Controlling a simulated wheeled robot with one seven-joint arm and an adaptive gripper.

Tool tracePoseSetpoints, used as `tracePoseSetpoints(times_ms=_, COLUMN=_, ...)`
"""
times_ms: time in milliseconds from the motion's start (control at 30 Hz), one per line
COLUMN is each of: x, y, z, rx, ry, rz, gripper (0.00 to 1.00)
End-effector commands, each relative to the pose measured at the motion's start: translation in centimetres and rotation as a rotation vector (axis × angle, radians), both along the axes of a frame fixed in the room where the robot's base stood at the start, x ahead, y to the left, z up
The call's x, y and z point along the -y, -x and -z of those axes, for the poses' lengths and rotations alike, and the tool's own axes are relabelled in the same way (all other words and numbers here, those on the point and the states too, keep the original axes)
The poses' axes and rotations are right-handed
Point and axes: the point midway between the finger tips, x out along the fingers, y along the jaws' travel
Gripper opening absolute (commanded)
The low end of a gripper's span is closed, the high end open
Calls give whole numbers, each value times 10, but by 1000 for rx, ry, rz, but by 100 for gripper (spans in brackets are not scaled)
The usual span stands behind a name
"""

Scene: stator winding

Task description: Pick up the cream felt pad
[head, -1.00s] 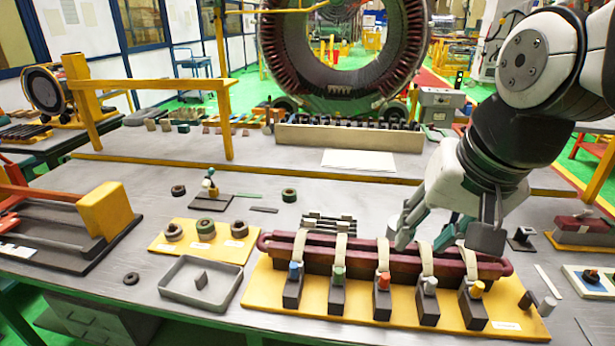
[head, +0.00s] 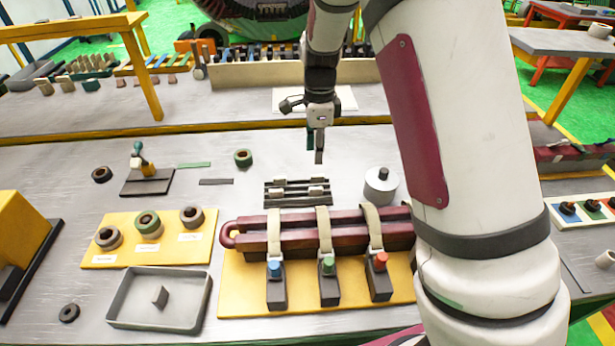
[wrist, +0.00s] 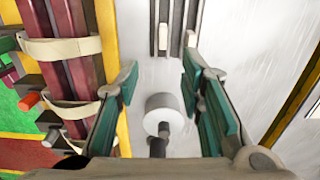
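Small pale cream-grey pieces (head: 316,190) lie on a dark slatted rack (head: 297,203) in the middle of the bench; I cannot tell for sure which is the cream felt pad. The rack also shows at the top of the wrist view (wrist: 178,12), with pale pieces near its end. My gripper (head: 318,158) hangs pointing down, above and behind the rack in the head view. In the wrist view my gripper (wrist: 160,72) has its green-padded fingers spread wide, with nothing between their tips.
A grey-white cylinder with a dark knob (head: 381,186) stands right of the rack and shows below my fingers in the wrist view (wrist: 163,112). A dark red coil (head: 290,238) with cream straps lies in front of the rack. A grey tray (head: 120,300) is front left.

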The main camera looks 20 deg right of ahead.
Motion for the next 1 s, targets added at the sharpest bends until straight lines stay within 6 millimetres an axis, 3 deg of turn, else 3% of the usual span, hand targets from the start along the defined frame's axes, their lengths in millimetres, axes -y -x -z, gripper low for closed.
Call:
tracePoseSetpoints(times_ms=167, x=0, y=-3, z=17, rx=-11, ry=7, rz=35, gripper=35)
tracePoseSetpoints(times_ms=500, x=1, y=-2, z=77, rx=-11, ry=6, rz=34, gripper=35)
tracePoseSetpoints(times_ms=833, x=1, y=-1, z=102, rx=-9, ry=6, rz=33, gripper=35)
tracePoseSetpoints(times_ms=1000, x=2, y=1, z=124, rx=-11, ry=6, rz=32, gripper=35)
